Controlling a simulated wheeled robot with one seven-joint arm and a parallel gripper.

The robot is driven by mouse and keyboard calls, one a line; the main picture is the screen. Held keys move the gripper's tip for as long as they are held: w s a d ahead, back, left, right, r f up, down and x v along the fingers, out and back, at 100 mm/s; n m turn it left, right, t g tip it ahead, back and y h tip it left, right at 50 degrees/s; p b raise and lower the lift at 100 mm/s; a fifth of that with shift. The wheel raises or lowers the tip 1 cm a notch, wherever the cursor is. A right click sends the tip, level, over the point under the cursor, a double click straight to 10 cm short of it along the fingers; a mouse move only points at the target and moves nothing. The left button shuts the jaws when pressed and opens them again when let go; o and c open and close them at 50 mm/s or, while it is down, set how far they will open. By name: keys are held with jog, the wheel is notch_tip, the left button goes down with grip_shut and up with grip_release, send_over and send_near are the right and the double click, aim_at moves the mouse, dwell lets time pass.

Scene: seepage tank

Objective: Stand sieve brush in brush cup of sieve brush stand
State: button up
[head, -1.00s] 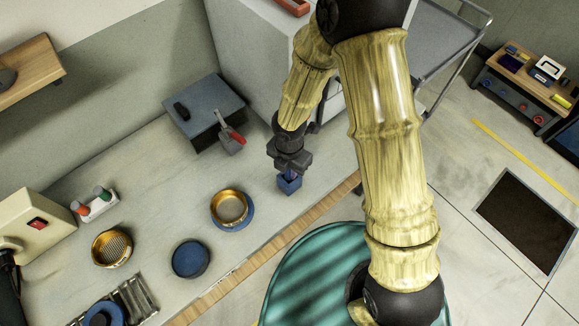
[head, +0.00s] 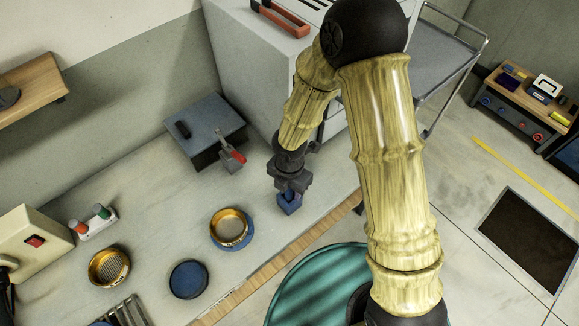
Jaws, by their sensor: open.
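My gripper (head: 291,186) points down over a small blue block-shaped holder (head: 290,204) near the front edge of the bench, which looks like the sieve brush stand with its cup. The gripper is open. Its fingers are right at the top of the holder; whether they touch it I cannot tell. I cannot make out the sieve brush: the fingers and the holder hide whatever is between them.
A brass sieve (head: 229,227) on a blue base, a blue round pan (head: 188,279) and another brass sieve (head: 109,267) stand to the left. A grey block with a red-handled clamp (head: 230,150) is behind. A white cabinet (head: 262,75) rises behind my arm.

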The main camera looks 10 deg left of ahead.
notch_tip(320, 180, up, 17)
jog(key=p, duration=0.1)
jog(key=shift+w, duration=0.15)
dwell(0.9)
jog(key=s+d+r+m+t, duration=0.1)
jog(key=d+m, duration=1)
jog(key=m, duration=0.4)
jog(key=d+r+m+t, duration=0.1)
jog(key=d+m, duration=1)
jog(key=m, duration=0.5)
jog(key=shift+s+d+r+t, duration=0.2)
jog(key=shift+s+r+t, duration=0.1)
jog(key=shift+s+r, duration=0.1)
jog(key=shift+w, duration=0.15)
jog(key=shift+c, duration=0.5)
